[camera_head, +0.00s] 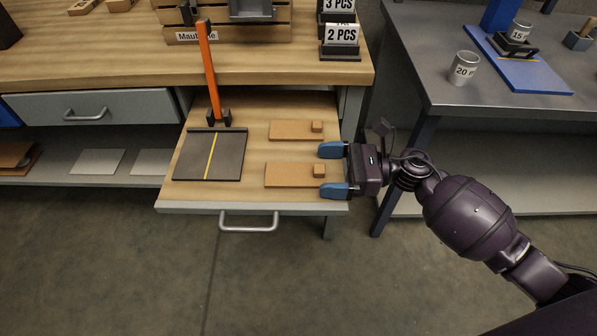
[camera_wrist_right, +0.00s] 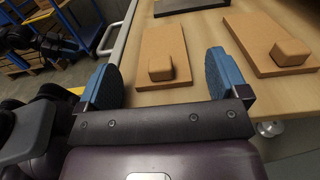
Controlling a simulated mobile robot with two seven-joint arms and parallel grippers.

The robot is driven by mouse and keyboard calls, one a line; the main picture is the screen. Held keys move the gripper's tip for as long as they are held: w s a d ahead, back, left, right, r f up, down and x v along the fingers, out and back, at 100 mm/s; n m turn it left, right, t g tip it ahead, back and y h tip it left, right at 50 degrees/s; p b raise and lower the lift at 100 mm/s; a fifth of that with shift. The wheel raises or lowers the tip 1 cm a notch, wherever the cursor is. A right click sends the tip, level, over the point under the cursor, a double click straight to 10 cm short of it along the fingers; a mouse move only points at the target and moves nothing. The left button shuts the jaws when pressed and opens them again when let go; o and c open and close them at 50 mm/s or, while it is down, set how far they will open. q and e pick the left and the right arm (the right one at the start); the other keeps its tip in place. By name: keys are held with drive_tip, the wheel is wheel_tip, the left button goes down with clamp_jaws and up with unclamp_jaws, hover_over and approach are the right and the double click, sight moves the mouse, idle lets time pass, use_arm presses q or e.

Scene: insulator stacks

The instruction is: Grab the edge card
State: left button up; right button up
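Two flat brown cards, each with a small raised block at its right end, lie in the open drawer. The front card (camera_head: 290,175) is nearer the drawer's front edge and the rear card (camera_head: 290,130) lies behind it. I cannot tell which is the edge card. My right gripper (camera_head: 332,170) is open and empty, its blue fingers pointing left at the front card's block end. In the right wrist view, the front card (camera_wrist_right: 163,42) shows between the spread fingers and the rear card (camera_wrist_right: 258,38) lies to the right. My left gripper is not in the head view.
A dark plate (camera_head: 225,160) with a yellow stripe lies left of the cards, with an orange upright bar (camera_head: 209,75) behind it. The drawer's handle (camera_head: 249,226) is at the front. A grey table (camera_head: 440,80) with a metal cup (camera_head: 464,68) stands at right.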

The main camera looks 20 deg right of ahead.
drive_tip(key=c, duration=0.9)
drive_tip(key=shift+r, duration=0.1)
